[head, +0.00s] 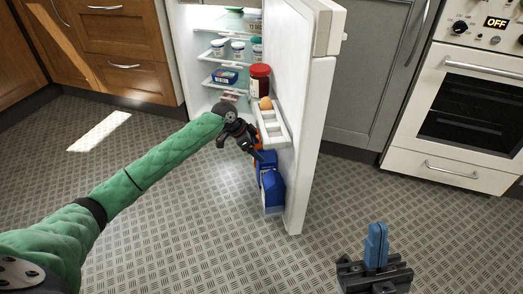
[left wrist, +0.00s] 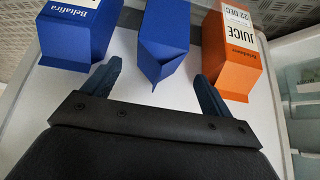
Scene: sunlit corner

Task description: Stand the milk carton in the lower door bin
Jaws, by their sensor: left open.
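Two blue cartons and an orange juice carton (left wrist: 230,60) stand in a row at the fridge door in the left wrist view. One blue carton (left wrist: 78,38) is at left with a white label; the other blue carton (left wrist: 163,45) is in the middle. Which is the milk is not readable. In the head view the near blue carton (head: 272,192) is low on the door's inner side. My left gripper (left wrist: 157,85) is open and empty, its fingers on either side of the middle carton's near end, apparently apart from it. My right gripper (head: 376,240) has its blue fingers together, over the floor.
The fridge door (head: 310,130) stands open, with an upper door bin (head: 272,130) holding a brown egg-like item and a red-lidded jar (head: 259,80). Fridge shelves (head: 222,58) hold tubs. An oven (head: 465,115) stands at right. The floor in front is clear.

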